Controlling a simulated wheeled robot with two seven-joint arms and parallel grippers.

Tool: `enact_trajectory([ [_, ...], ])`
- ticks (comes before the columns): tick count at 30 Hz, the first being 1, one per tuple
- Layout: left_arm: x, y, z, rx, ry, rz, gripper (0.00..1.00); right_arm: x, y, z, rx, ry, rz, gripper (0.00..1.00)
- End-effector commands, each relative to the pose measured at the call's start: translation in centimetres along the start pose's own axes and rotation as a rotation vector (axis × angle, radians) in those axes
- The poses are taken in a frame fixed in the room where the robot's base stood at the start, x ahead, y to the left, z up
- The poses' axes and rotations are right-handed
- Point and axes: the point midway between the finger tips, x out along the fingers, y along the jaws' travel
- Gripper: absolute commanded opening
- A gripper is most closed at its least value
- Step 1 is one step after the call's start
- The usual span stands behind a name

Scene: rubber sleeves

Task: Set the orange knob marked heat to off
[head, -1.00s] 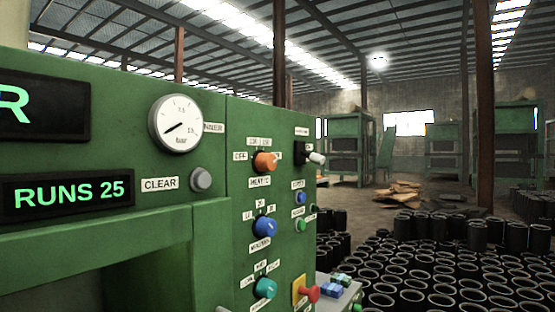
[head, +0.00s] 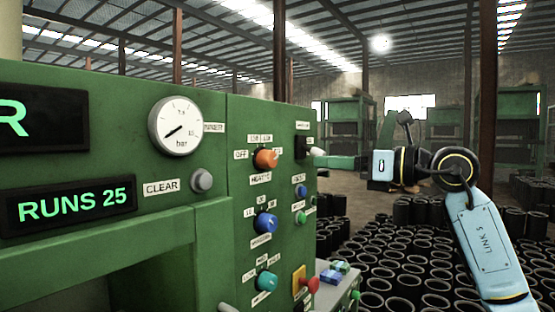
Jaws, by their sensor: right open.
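The orange knob (head: 266,159) sits near the top of the green machine's side panel in the head view, above its heat label. My right gripper (head: 384,164) is right of the panel, well apart from the knob. It is open and empty; its fingers are hard to make out. My left gripper is out of view.
Below the orange knob are a blue knob (head: 265,223) and a teal knob (head: 266,281). A black switch with a white lever (head: 316,152) juts out at the upper right. A red button (head: 311,285) is low on the panel. Many black sleeves (head: 400,270) cover the floor at right.

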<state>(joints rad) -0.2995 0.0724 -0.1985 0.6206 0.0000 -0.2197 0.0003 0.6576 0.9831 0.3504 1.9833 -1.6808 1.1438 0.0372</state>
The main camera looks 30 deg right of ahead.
Motion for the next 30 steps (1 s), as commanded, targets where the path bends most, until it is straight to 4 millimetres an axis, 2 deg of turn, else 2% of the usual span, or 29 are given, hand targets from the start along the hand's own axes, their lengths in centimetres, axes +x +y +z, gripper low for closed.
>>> enact_trajectory([
  [12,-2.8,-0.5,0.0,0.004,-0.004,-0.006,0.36,8.3,0.1,0.3,0.008,-0.003,0.007,0.58],
  [18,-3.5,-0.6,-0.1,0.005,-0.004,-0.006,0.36,11.3,0.1,0.1,0.008,-0.003,0.005,0.58],
  [24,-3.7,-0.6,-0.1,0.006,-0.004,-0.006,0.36,12.6,0.1,0.0,0.005,-0.001,0.004,0.58],
  [30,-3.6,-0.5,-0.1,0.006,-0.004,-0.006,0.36,12.7,0.1,-0.1,0.005,-0.001,0.004,0.58],
])
